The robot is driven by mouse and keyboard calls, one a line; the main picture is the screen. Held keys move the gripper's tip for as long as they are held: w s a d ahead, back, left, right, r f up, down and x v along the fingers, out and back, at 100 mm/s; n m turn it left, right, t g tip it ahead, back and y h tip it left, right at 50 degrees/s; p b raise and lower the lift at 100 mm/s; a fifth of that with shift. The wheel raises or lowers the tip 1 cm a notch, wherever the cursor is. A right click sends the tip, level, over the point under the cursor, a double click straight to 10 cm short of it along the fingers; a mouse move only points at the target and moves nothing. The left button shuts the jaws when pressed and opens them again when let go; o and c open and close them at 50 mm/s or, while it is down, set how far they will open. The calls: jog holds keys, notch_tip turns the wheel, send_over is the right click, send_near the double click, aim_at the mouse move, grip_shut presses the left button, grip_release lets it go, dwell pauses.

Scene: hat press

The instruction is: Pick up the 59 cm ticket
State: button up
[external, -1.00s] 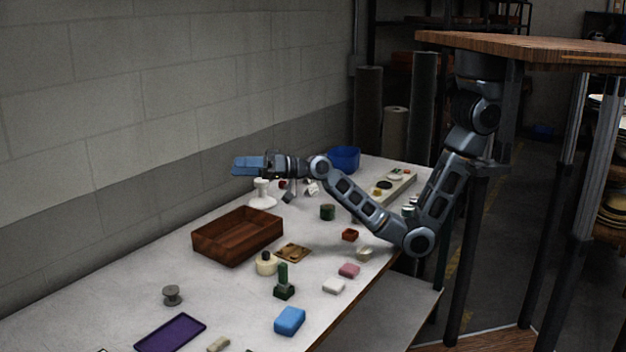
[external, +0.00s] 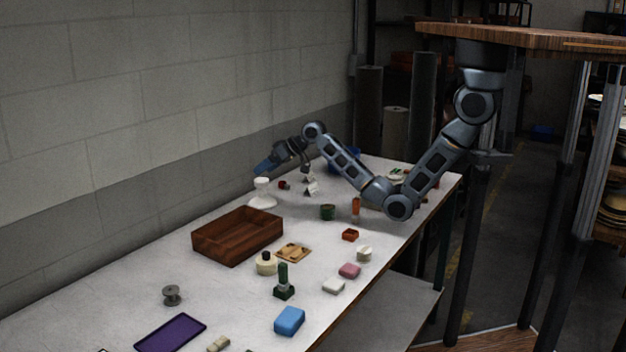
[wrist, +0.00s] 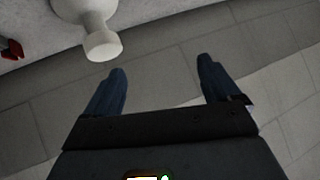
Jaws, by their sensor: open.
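Small white folded cards (external: 311,189) stand near the far side of the table, right of a white stand. They look like tickets, but no writing is readable, so I cannot tell which is the 59 cm one. My gripper (external: 264,166) is empty, above and beside the white stand (external: 262,196), tilted down to the left, left of the cards. In the wrist view my gripper (wrist: 160,85) has its two blue fingers wide apart with only grey wall blocks beyond them. The white stand (wrist: 101,42) shows at the upper left there. No card is visible in the wrist view.
A small red item (external: 284,185) lies between the stand and the cards. A brown wooden tray (external: 225,250), a dark green pot (external: 328,212) and several small blocks sit nearer. The block wall (external: 150,120) runs close along the table's far edge.

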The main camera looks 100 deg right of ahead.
jog(key=s+d+f+m+g, duration=0.1)
jog(key=s+d+f+g, duration=0.2)
jog(key=s+d, duration=0.45)
jog(key=m+g+p, duration=0.1)
jog(key=g, duration=0.3)
send_over(311, 186)
jog(key=s+a, duration=0.1)
jog(key=s, duration=0.1)
notch_tip(311, 186, down, 4)
jog(key=shift+p+x, duration=0.6)
jog(key=shift+x, duration=3.35)
jog(key=shift+a, duration=0.2)
jog(key=c, duration=1.1)
